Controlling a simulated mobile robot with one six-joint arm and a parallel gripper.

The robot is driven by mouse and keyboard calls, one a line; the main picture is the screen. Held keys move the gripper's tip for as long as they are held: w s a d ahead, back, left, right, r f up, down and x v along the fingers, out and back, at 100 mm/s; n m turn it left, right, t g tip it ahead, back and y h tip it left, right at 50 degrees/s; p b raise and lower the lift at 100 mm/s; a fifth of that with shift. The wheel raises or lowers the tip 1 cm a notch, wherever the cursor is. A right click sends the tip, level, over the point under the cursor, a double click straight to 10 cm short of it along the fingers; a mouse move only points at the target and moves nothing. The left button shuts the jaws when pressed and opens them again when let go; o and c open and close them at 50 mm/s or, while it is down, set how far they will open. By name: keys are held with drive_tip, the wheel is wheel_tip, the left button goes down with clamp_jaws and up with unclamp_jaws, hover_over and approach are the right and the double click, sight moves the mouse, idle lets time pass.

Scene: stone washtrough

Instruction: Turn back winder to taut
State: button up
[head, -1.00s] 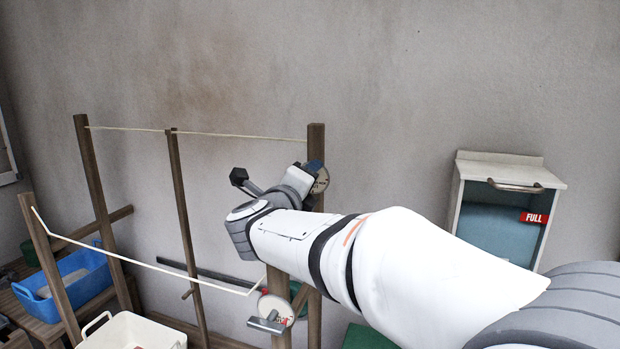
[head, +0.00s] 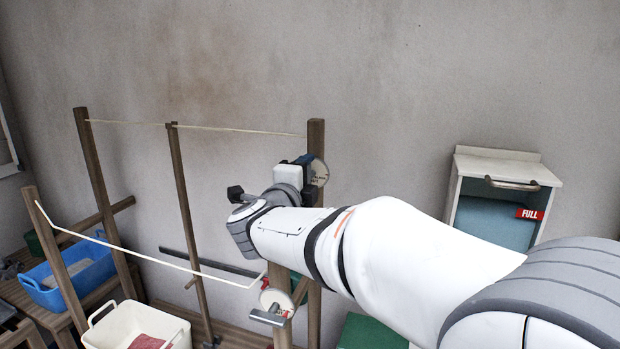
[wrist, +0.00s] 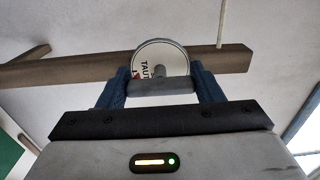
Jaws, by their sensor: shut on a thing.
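The back winder (head: 319,172) is a pale round disc on the right back post (head: 316,225). My gripper (head: 306,164) is at the winder. In the wrist view its blue fingers (wrist: 160,88) are shut on the winder's grey crank bar (wrist: 165,86). The back line (head: 240,130) runs from the left back post past a middle prop to the right back post, nearly straight. The disc's pointer position cannot be told.
A front winder (head: 272,300) with a grey handle sits on the front right post below my arm. The front line (head: 150,261) sags. A cream tub (head: 125,330) and blue basket (head: 75,270) stand left. A white cabinet (head: 505,172) marked FULL stands right.

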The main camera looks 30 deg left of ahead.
drive_tip(key=o, duration=1)
drive_tip(key=shift+s+d+b, duration=0.25)
drive_tip(key=shift+s+b, duration=0.3)
drive_tip(key=shift+s, duration=1.4)
drive_tip(key=shift+s+d+b, duration=0.2)
drive_tip(key=shift+s+b, duration=0.35)
drive_tip(key=shift+s, duration=1.35)
